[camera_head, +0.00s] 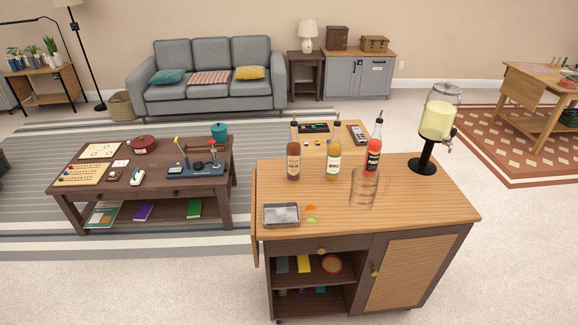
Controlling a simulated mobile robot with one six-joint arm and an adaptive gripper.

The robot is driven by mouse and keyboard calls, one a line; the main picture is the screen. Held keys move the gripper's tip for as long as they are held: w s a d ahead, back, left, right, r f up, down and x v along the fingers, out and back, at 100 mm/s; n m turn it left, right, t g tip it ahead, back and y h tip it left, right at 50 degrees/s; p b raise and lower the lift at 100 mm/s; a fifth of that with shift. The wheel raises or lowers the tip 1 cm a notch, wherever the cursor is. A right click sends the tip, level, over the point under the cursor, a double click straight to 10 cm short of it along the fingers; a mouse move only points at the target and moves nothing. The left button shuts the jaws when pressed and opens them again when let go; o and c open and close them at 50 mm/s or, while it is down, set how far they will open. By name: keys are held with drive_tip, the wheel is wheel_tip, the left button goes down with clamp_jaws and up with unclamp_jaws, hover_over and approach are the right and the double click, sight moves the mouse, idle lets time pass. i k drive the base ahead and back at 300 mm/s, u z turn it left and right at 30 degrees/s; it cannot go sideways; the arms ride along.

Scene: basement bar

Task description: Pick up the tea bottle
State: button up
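Three clear bottles with dark pourer tops stand upright in a row on the wooden bar cart (440,205). The left one holds reddish-brown liquid and looks like the tea bottle (293,163); its label is too small to read. The middle bottle (333,163) holds yellow liquid. The right bottle (373,160) holds red liquid. The bottles stand apart from each other. My gripper is not in view.
An empty clear glass (364,188) stands before the red bottle. A metal tray (281,215) with ice and orange and green slices lie at the front left. A drink dispenser (438,120) stands at the right. A low dark table (150,165) is left; carpet in front is clear.

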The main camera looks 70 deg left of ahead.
sight(294, 147)
drive_tip(key=z, duration=0.1)
drive_tip(key=k, duration=1.15)
drive_tip(key=u, duration=2.4)
drive_tip(key=i, duration=0.8)
drive_tip(key=u, duration=0.05)
